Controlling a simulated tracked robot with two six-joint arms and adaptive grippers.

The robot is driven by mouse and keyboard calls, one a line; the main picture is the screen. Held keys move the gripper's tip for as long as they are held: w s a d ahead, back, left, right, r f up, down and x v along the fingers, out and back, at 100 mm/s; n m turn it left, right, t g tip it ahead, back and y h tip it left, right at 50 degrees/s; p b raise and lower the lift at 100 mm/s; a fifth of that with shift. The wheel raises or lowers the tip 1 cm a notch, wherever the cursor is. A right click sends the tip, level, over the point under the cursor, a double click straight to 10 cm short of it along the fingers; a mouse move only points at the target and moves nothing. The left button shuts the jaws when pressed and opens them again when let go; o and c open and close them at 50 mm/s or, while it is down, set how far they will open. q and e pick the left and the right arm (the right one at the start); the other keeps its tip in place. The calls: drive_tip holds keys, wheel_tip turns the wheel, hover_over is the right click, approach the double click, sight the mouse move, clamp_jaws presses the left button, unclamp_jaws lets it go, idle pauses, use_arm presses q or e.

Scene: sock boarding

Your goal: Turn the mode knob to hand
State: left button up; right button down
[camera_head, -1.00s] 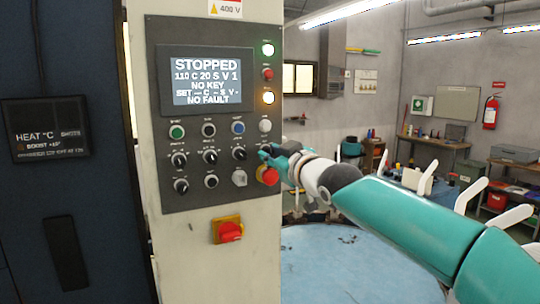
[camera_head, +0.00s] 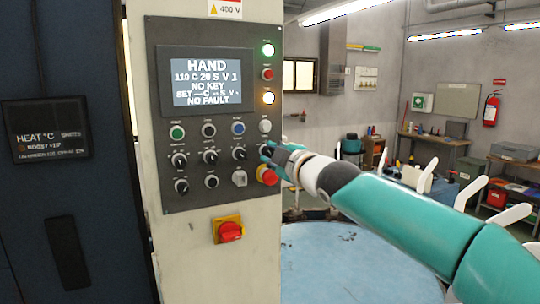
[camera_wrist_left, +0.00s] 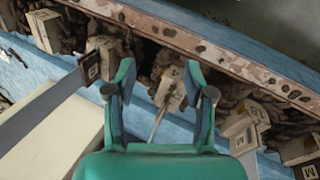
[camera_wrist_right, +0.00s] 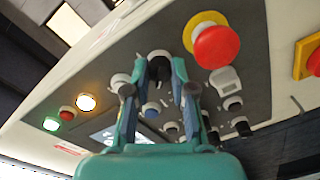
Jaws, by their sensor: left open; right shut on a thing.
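The control panel (camera_head: 222,125) stands upright on the cream cabinet, and its display (camera_head: 207,82) reads HAND at the top. My right gripper (camera_head: 268,155) is at the panel's right column of controls, just above the red emergency stop (camera_head: 268,174), and covers the knob there in the head view. In the right wrist view, my right gripper (camera_wrist_right: 158,72) has its fingers around the black mode knob (camera_wrist_right: 158,66), shut on it. My left gripper (camera_wrist_left: 159,70) shows only in its own wrist view, open and empty.
A red rotary switch (camera_head: 229,231) on a yellow plate sits below the panel. Several knobs and buttons crowd left of my right gripper. In the left wrist view, several tagged pale blocks (camera_wrist_left: 168,88) line a blue-edged surface.

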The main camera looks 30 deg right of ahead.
drive_tip(key=shift+f, duration=0.15)
idle(0.3)
drive_tip(key=c, duration=1)
unclamp_jaws()
drive_tip(key=shift+w+a, duration=0.1)
drive_tip(key=shift+o, duration=0.2)
drive_tip(key=s, duration=1.2)
drive_tip(key=shift+a+r, duration=0.15)
drive_tip(key=shift+r, duration=0.05)
